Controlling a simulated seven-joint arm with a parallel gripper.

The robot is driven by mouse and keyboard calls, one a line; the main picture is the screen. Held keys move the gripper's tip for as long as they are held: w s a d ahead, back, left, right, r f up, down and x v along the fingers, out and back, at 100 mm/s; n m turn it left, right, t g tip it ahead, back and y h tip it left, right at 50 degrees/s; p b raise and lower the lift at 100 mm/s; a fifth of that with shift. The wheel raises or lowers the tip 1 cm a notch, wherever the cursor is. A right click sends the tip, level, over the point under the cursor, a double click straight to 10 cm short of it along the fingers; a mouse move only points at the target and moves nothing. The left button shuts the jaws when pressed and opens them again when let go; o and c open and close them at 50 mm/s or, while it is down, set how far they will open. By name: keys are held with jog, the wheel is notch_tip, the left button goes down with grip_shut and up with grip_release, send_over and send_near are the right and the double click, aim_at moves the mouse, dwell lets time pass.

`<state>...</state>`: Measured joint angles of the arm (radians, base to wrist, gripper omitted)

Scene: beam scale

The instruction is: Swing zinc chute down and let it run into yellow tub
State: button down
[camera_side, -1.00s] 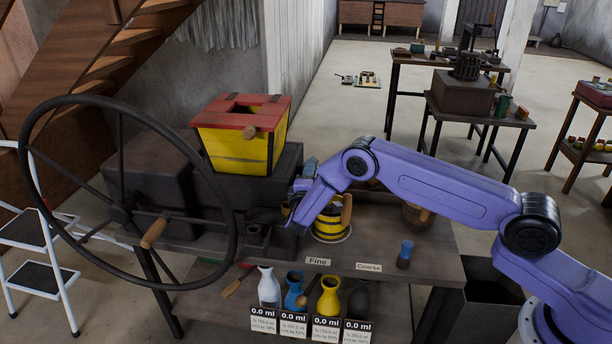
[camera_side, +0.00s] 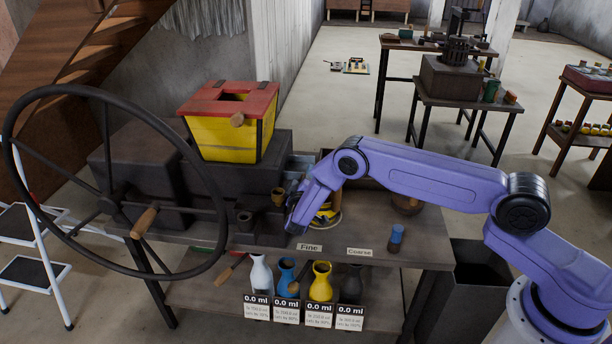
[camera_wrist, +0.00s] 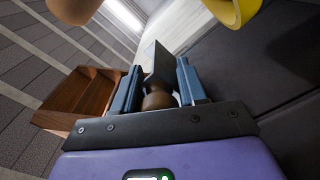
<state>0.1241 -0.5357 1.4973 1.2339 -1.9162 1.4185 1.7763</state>
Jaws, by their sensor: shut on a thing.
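My gripper (camera_wrist: 157,88) is shut on a round brown knob (camera_wrist: 158,100), which sits between its two blue fingers. A grey metal plate, apparently the zinc chute (camera_wrist: 158,64), stands just beyond the knob. In the side view my gripper (camera_side: 293,212) is at the front of the dark machine, left of the yellow tub (camera_side: 327,212). The tub stands on the bench behind the "Fine" label and is partly hidden by my wrist. A yellow rim (camera_wrist: 237,10) shows at the top of the wrist view. The chute's tilt and lower end cannot be made out.
A yellow hopper with a red top (camera_side: 226,139) sits on the dark machine. A large handwheel (camera_side: 112,208) stands at left. A blue-topped cup (camera_side: 396,238) is near the bench's right edge. Several bottles (camera_side: 321,282) stand on the lower shelf.

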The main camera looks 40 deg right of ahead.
jog(key=shift+w+a+r, duration=0.1)
jog(key=shift+a+r, duration=0.1)
jog(key=shift+r, duration=0.05)
jog(key=c, duration=0.8)
grip_release()
jog(key=shift+o, duration=0.2)
jog(key=shift+f, duration=0.1)
jog(key=shift+d, duration=0.1)
jog(key=shift+f, duration=0.1)
jog(key=v, duration=1.7)
jog(key=shift+s, duration=0.25)
